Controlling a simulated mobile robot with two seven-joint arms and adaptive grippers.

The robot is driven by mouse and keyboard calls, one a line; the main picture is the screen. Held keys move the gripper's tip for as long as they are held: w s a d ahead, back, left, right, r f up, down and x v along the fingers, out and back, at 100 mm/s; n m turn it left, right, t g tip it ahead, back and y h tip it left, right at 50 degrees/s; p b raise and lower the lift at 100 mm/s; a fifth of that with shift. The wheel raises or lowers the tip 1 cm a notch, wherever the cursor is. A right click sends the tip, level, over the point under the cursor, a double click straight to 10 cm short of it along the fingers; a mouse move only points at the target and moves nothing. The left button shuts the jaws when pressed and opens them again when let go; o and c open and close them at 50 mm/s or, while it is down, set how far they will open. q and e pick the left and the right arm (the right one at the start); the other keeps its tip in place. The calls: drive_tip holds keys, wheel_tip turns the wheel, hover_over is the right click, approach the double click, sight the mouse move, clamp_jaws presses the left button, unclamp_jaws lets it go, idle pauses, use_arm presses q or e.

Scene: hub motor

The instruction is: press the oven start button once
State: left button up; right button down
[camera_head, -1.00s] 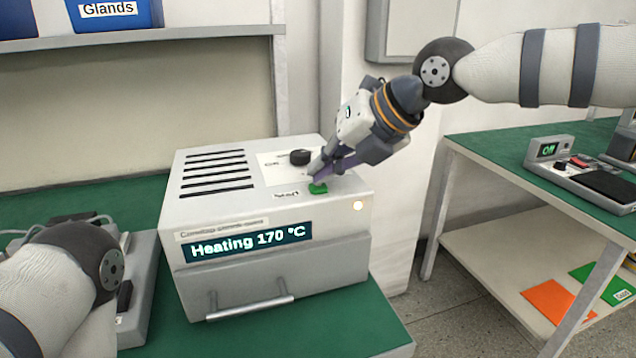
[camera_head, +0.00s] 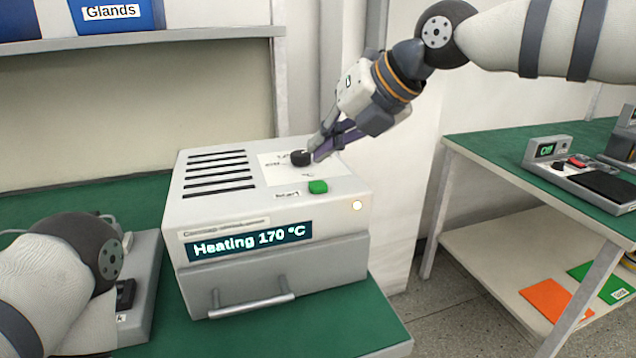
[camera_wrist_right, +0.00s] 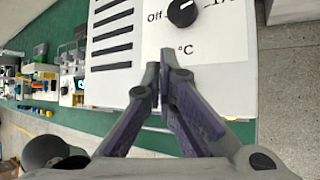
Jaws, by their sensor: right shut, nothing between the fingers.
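The oven (camera_head: 225,220) is a white box on the green bench, and its front display (camera_head: 249,240) reads "Heating 170 °C". The green start button (camera_head: 318,187) is on the top panel near the front edge, fully visible with nothing touching it. A black dial (camera_head: 300,158) sits behind it; the dial also shows in the right wrist view (camera_wrist_right: 182,12). My right gripper (camera_head: 316,158) is shut and empty, its tips above the top panel beside the dial and behind the button. In the right wrist view its fingertips (camera_wrist_right: 165,72) are together. My left gripper is not in view.
A small lamp (camera_head: 357,205) glows on the oven's front right corner. A grey device (camera_head: 140,290) stands left of the oven, partly behind my left arm. A second bench (camera_head: 500,150) at right holds a device reading "Off". The bench right of the oven is clear.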

drive_tip(key=shift+r, duration=1.3)
